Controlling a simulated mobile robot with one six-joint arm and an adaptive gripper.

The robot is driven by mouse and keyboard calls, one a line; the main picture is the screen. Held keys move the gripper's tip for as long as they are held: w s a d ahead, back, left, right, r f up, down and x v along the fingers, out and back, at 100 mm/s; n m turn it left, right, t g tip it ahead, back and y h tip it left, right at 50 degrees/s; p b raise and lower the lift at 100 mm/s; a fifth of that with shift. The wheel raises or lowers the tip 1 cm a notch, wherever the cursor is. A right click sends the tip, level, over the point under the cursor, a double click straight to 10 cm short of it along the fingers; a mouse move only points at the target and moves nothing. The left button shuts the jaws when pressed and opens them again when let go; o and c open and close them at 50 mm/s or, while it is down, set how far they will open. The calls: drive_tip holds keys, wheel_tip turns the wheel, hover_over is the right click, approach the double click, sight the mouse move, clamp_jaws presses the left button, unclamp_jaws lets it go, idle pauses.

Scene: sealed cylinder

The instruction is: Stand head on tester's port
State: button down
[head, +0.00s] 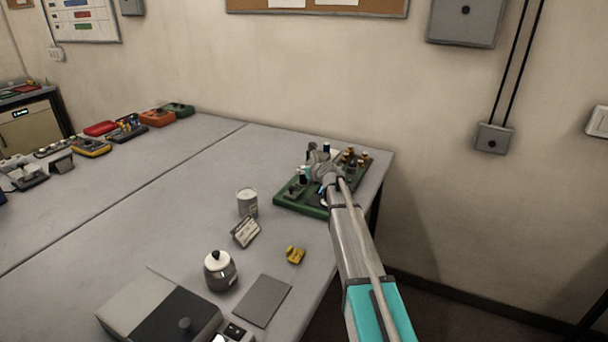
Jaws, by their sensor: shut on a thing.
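My gripper (318,168) is at the green tray (300,206) near the table's far right corner, among the parts there. It is shut on a small part that my gripper and arm mostly hide. I cannot tell if this part is the head, or if it touches the tray.
A white can (247,203), a small tilted card (245,232), a yellow part (295,255), a dark jar with a white top (220,270) and a flat grey mat (263,301) lie between tray and box. Coloured trays (157,117) stand far left. The middle tabletop is clear.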

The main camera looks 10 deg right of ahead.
drive_tip(key=shift+f, duration=0.15)
drive_tip(key=shift+c, duration=1.5)
unclamp_jaws()
drive_tip(key=shift+r, duration=0.2)
drive_tip(key=shift+s+d+r, duration=0.1)
drive_tip(key=shift+s+r, duration=0.05)
drive_tip(key=shift+s, duration=0.1)
drive_tip(key=p+v, duration=0.4)
drive_tip(key=v, duration=0.7)
drive_tip(key=shift+s+p, duration=0.2)
drive_tip(key=shift+p, duration=0.1)
